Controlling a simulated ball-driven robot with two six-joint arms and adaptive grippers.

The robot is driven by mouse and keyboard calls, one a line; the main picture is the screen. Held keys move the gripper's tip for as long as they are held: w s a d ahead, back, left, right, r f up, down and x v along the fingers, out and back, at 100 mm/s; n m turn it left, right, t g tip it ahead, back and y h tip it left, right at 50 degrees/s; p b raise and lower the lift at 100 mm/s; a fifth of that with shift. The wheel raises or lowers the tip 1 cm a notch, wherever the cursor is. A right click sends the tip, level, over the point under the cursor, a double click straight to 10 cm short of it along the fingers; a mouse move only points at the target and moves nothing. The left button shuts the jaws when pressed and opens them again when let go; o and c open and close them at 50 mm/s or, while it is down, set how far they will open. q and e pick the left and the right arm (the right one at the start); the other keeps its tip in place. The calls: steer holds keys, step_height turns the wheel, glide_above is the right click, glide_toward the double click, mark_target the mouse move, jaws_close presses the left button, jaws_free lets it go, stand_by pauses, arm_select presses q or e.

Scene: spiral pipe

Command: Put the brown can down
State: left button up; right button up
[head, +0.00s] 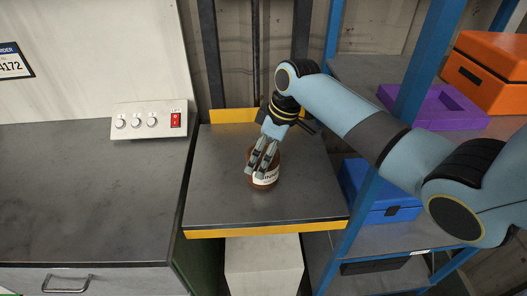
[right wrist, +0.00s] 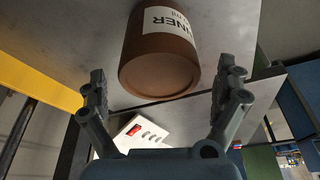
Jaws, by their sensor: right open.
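A brown can (head: 265,180) with a white label stands on the grey top of a small table (head: 215,205) with yellow edges. My right gripper (head: 261,163) is above the can, reaching down from the upper right. In the right wrist view the can (right wrist: 160,70) shows its round brown end and part of the label between the two fingers (right wrist: 163,85). The fingers are spread, with gaps visible on both sides of the can. My left gripper is not in view.
A dark worktop (head: 80,190) with a switch panel (head: 149,120) is at the left. At the right, a blue-framed shelf holds a purple tray (head: 435,105), an orange box (head: 490,70) and a blue box (head: 375,195). The table around the can is clear.

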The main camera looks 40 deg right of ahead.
steer(key=p+v, duration=0.6)
steer(key=shift+r, duration=0.1)
steer(key=v, duration=0.3)
steer(key=shift+d+r, duration=0.2)
steer(key=shift+r, duration=0.15)
steer(key=shift+s+r, duration=0.25)
steer(key=shift+r, duration=0.4)
